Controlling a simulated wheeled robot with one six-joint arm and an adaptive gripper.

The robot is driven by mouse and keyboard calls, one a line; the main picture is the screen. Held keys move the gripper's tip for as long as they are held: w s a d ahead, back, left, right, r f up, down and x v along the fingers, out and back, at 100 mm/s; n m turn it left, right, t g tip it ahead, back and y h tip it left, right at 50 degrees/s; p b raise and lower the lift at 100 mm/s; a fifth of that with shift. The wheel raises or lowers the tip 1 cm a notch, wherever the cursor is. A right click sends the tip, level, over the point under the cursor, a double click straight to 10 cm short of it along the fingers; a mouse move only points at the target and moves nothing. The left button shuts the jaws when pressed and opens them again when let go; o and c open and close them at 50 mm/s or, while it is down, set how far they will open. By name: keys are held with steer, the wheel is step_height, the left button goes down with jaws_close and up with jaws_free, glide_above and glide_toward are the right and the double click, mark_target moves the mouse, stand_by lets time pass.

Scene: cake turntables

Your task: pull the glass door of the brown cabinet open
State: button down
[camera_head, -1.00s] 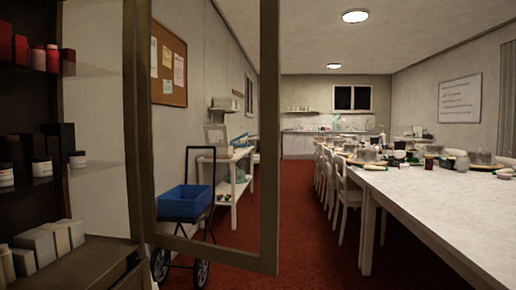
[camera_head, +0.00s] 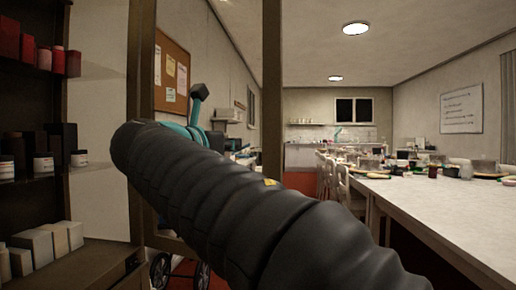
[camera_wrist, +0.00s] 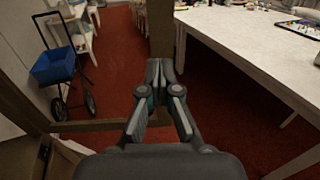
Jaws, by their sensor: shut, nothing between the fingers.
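The brown cabinet (camera_head: 95,268) stands at the left in the head view, its shelves exposed. Its brown-framed glass door (camera_head: 271,85) stands swung outward, and the room shows through the pane. My arm crosses in front of the door's lower part and hides its bottom corner. In the wrist view the door's upright frame bar (camera_wrist: 160,28) rises just beyond my gripper (camera_wrist: 158,66), and its bottom rail runs to the left. The gripper is shut and empty, with its fingertips close to the bar; whether they touch it I cannot tell. The fingers are not clear in the head view.
A long white table (camera_head: 455,205) with dishes stands at the right, chairs along its left side. A cart with a blue bin (camera_wrist: 54,66) stands beyond the door at the left. Red floor (camera_wrist: 115,60) lies open between cart and table. Small jars and boxes fill the cabinet shelves.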

glide_toward(271, 142)
steer(key=x, duration=0.4)
stand_by(0.3)
